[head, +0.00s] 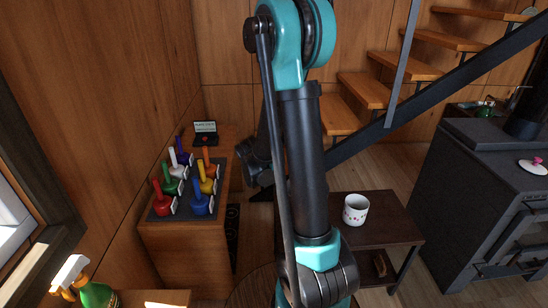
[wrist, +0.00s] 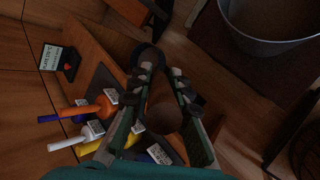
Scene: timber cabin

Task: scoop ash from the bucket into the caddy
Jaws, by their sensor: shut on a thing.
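In the wrist view my gripper (wrist: 160,80) is shut on what looks like the scoop. Its round brown end (wrist: 164,118) shows between the fingers, and a dark rounded part lies beyond the fingertips. I cannot make out its full shape or any ash on it. A grey metal bucket (wrist: 268,42) stands on the floor at the upper right of the wrist view, apart from my gripper and cut off by the frame edge. Its contents are not clear. In the head view my arm hides the bucket. I cannot identify the caddy in either view.
Several coloured hand bells with tags stand on a dark mat (head: 157,213) on a wooden cabinet (head: 185,245), with a small sign (head: 205,127) behind. A white mug (head: 355,209) sits on a low dark table (head: 392,218). A black stove (head: 480,200) and stairs (head: 365,90) are at the right.

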